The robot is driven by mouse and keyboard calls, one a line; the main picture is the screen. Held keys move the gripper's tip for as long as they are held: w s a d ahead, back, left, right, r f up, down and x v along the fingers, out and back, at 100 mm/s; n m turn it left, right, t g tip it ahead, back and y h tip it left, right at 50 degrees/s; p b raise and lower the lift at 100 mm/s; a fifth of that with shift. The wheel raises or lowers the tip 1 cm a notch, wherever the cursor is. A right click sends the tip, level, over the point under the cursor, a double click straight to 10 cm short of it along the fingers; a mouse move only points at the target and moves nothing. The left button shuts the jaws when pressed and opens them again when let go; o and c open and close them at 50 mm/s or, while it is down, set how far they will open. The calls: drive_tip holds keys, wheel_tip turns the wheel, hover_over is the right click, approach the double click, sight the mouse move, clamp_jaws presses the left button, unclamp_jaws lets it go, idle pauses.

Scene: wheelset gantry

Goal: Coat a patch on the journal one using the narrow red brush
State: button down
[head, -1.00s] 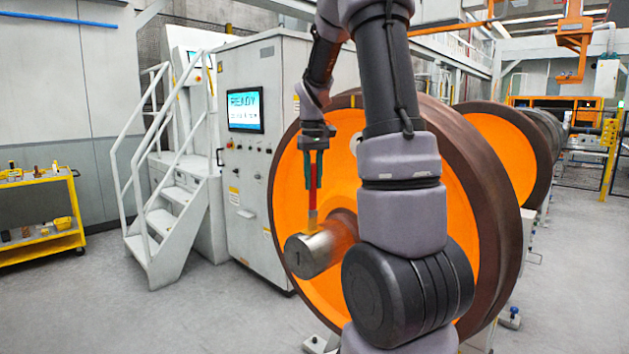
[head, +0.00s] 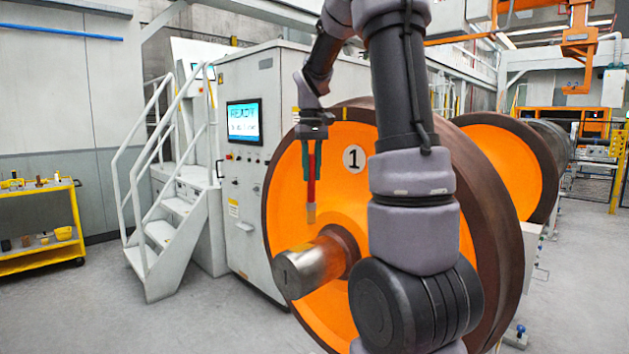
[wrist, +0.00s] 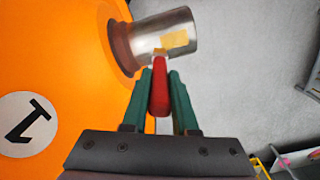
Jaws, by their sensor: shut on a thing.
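Journal one is the bare metal shaft end (head: 308,270) standing out from the orange wheel face marked "1" (head: 354,158). In the wrist view the journal (wrist: 150,38) carries a yellowish patch (wrist: 174,39) on its surface. In the wrist view the red handle (wrist: 159,88) sits between the green fingers, and the bristle tip overlaps the journal's edge.
A white control cabinet (head: 258,185) with a lit screen (head: 244,121) stands behind the wheel, beside white stairs (head: 165,225). A yellow cart (head: 42,262) with small items stands at far left. A second orange wheel (head: 505,170) stands behind. The floor in front is clear.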

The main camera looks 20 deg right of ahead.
wheel_tip(320, 180, up, 2)
drive_tip(key=shift+r, duration=0.1)
idle(1.0)
